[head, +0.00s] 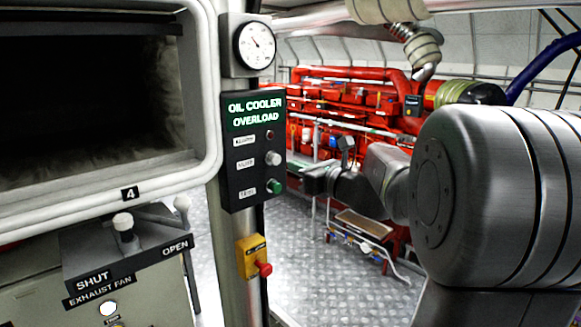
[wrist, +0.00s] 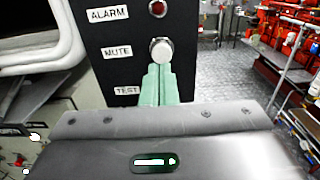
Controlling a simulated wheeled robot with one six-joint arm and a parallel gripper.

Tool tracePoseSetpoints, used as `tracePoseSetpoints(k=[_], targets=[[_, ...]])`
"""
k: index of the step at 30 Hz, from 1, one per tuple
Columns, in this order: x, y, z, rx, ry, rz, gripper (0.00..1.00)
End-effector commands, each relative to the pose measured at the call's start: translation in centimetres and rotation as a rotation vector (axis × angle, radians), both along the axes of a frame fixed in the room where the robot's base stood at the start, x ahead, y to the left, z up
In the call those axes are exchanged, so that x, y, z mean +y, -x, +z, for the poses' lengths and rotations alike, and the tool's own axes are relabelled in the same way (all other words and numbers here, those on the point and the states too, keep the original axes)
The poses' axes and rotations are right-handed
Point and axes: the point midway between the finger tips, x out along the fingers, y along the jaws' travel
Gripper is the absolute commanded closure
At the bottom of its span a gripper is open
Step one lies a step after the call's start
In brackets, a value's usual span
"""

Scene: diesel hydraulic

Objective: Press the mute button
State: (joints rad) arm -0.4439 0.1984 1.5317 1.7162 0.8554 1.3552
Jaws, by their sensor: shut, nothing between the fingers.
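The white mute button (head: 273,158) is the middle control on the black oil cooler overload panel (head: 238,112). It also shows in the wrist view (wrist: 161,50), beside its MUTE label (wrist: 117,52). My gripper (head: 306,179) is to the right of the panel in the head view. In the wrist view my gripper's pale green fingers (wrist: 157,72) are shut together and empty, with their tips just below the mute button in the picture. I cannot tell whether they touch it. The green test button (head: 274,186) is hidden behind the fingers in the wrist view.
A red alarm lamp (wrist: 158,8) sits above the mute button. A gauge (head: 256,45) is above the panel and a yellow box with a red knob (head: 252,257) below it. Red engine machinery (head: 345,95) stands behind. Metal floor (head: 300,262) is open to the right.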

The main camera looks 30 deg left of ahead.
Motion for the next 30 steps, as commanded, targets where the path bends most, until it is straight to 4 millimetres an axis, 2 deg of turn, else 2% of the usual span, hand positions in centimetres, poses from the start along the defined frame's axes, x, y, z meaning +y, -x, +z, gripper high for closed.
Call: tracePoseSetpoints(k=[6, 12, 18, 30], targets=[[-4.4, 1.2, -0.3, -0.002, 0.001, -0.004, 1.00], [-7.1, 2.0, -0.3, -0.002, 0.001, -0.003, 1.00], [-8.1, 2.3, -0.3, 0.001, 0.003, 0.000, 1.00], [-8.1, 2.4, -0.2, 0.001, 0.003, 0.000, 1.00]])
